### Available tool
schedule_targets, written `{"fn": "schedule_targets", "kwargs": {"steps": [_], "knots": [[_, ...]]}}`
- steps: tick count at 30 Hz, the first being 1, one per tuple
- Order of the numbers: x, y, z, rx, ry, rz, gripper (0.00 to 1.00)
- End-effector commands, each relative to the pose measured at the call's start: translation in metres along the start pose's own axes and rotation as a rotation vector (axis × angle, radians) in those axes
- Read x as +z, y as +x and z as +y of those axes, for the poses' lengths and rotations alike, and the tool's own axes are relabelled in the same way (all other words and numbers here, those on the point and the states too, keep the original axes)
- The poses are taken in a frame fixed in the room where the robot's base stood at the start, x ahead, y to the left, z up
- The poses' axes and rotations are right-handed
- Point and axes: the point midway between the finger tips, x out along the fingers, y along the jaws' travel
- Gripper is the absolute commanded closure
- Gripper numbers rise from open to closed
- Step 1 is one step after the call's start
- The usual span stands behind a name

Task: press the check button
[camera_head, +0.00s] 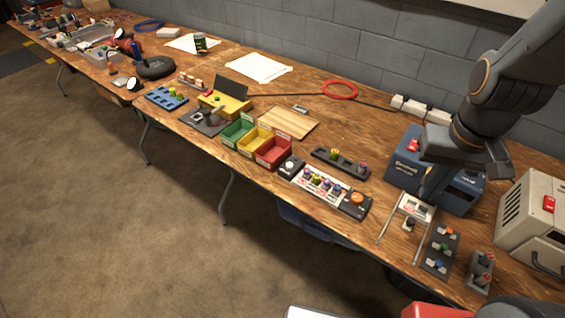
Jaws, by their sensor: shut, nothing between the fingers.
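A low panel (316,185) with several small coloured knobs lies near the table's front edge. At its left end is a dark box with a round white button (291,165). At its right end is a dark box with a large orange button (357,198). No label is readable, so I cannot tell which is the check button. My gripper (424,193) hangs at the right, shut and empty, in front of the blue box and to the right of the orange button. Its fingertips are small and partly hard to make out.
A blue box (402,168) with a red switch stands behind my gripper. A beige box (525,215) is at far right. A white-topped fixture (417,205), a knob strip (441,248) and a dark switch block (480,272) are nearby. A red bin (274,152) stands left of the panel.

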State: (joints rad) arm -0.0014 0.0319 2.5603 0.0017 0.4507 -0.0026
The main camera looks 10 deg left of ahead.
Motion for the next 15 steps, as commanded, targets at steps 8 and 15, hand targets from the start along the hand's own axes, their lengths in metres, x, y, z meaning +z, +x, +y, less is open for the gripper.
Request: {"fn": "schedule_targets", "kwargs": {"steps": [8,15], "knots": [[-0.004,0.003,-0.006,0.018,-0.071,-0.011,1.0],[-0.037,0.026,-0.048,0.172,-0.578,-0.074,1.0]]}}
